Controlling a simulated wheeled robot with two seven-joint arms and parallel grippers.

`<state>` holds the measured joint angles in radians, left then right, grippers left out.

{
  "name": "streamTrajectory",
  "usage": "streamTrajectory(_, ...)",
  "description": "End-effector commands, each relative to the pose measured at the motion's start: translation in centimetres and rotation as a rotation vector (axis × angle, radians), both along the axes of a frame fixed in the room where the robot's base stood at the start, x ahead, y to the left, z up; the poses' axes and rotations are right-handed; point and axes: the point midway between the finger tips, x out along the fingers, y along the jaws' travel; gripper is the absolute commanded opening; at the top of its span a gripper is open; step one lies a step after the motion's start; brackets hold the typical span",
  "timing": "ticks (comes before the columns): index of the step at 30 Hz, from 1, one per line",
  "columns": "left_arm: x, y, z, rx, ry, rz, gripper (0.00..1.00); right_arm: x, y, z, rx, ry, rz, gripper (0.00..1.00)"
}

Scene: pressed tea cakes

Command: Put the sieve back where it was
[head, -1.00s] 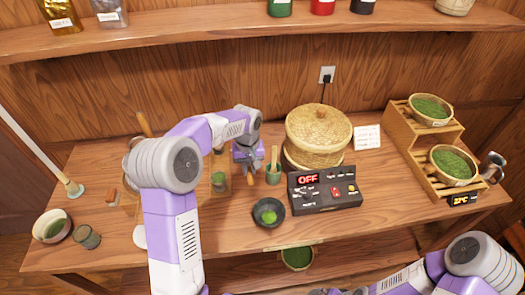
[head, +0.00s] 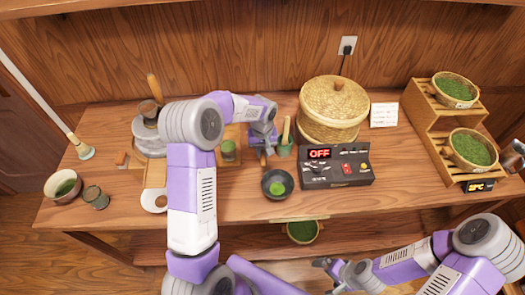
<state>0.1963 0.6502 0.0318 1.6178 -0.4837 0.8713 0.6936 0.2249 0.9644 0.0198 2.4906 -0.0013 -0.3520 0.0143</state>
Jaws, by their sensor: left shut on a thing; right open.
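My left gripper (head: 262,137) is over the middle of the table, left of the lidded basket, shut on a thin brown handle (head: 263,159). The handle slants down toward a dark round dish (head: 279,190) with a green patch inside. This looks like the sieve, but I cannot tell for sure whether handle and dish are joined, or whether the dish touches the table. The jaws' grip is partly hidden by my wrist. My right gripper (head: 322,263) is open and empty, low in front of the table.
A green cup with a wooden stick (head: 285,147) stands close right of the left gripper. A control box (head: 345,178) reading OFF and a lidded basket (head: 322,122) are further right. A stepped rack (head: 428,125) holds two green-filled bowls. The table's front right (head: 400,200) is clear.

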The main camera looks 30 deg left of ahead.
Motion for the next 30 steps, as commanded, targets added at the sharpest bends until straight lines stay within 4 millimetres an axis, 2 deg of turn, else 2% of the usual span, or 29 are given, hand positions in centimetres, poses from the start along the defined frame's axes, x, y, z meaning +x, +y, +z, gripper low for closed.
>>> streamTrajectory(8,0.0,0.0,-0.2,0.001,-0.001,-0.001,0.00,0.0,0.0,-0.3,0.000,0.000,0.000,1.00)
streamTrajectory(9,0.0,0.0,-0.3,0.001,-0.001,-0.001,0.20,0.0,0.0,-0.3,0.000,0.000,0.000,1.00)
streamTrajectory(14,0.0,0.0,-0.2,0.001,-0.001,-0.001,0.44,0.0,0.0,-0.2,0.000,0.000,0.000,1.00)
streamTrajectory(25,0.0,0.0,0.4,0.001,-0.001,0.000,0.44,0.0,0.0,0.2,0.000,0.000,0.000,1.00)
streamTrajectory(30,0.1,0.0,3.2,0.002,-0.006,-0.001,0.44,0.0,0.0,0.6,0.000,0.000,0.000,1.00)
